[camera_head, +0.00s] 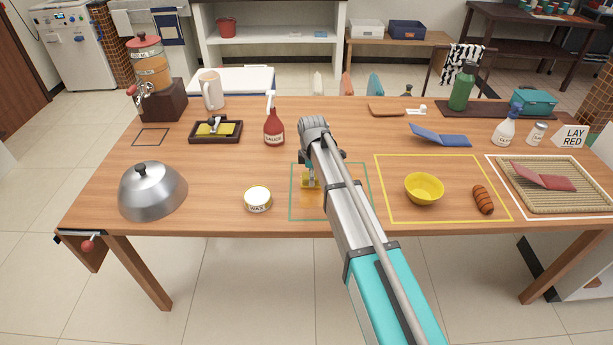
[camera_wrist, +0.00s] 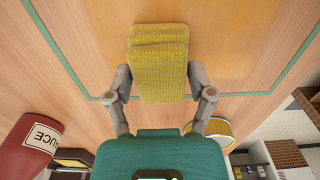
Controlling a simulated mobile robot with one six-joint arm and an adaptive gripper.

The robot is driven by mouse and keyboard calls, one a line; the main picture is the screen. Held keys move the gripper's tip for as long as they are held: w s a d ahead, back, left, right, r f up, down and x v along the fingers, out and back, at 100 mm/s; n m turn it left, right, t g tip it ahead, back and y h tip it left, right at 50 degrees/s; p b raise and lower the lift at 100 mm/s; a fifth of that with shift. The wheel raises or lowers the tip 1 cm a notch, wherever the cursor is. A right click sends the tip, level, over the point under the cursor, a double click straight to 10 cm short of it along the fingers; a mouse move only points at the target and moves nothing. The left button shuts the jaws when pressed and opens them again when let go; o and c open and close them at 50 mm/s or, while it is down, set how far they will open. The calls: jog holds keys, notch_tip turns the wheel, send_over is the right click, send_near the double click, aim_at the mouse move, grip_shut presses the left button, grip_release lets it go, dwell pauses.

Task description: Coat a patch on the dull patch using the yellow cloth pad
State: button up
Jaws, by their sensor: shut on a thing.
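My gripper (camera_wrist: 159,78) is shut on the yellow cloth pad (camera_wrist: 158,50), with one finger on each side of it. The pad also shows in the head view (camera_head: 305,182), partly hidden by my arm. It is over the area inside the green outline (camera_head: 290,202) on the table. A slightly more orange patch (camera_wrist: 215,35) lies on the wood there, and it shows in the head view (camera_head: 311,206) just in front of the pad. I cannot tell whether the pad touches the wood. A round tin marked WAX (camera_head: 257,195) stands left of the outline.
A steel dome (camera_head: 150,192) stands at the left. A red sauce bottle (camera_head: 273,128) is behind the tin. A yellow bowl (camera_head: 424,188) and a sausage (camera_head: 483,199) are inside the yellow outline at the right. Bare wood lies between dome and tin.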

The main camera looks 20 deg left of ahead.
jog(key=shift+w+d, duration=0.2)
jog(key=shift+d, duration=0.5)
jog(key=shift+w+d, duration=0.15)
jog(key=shift+d, duration=0.5)
jog(key=shift+d, duration=0.1)
jog(key=shift+w+d, duration=0.25)
jog(key=shift+d, duration=0.5)
jog(key=shift+w+d, duration=0.25)
jog(key=shift+d, duration=0.5)
jog(key=shift+d, duration=0.1)
jog(key=shift+w+d, duration=0.25)
jog(key=shift+d, duration=0.55)
jog(key=shift+w+d, duration=0.2)
jog(key=shift+d, duration=0.6)
jog(key=shift+d, duration=0.15)
jog(key=shift+w+d, duration=0.25)
jog(key=shift+d, duration=0.5)
jog(key=shift+w+d, duration=0.25)
jog(key=shift+d, duration=0.5)
jog(key=shift+d, duration=0.1)
jog(key=shift+w+d, duration=0.25)
jog(key=shift+d, duration=0.55)
jog(key=shift+w+d, duration=0.2)
jog(key=shift+d, duration=0.55)
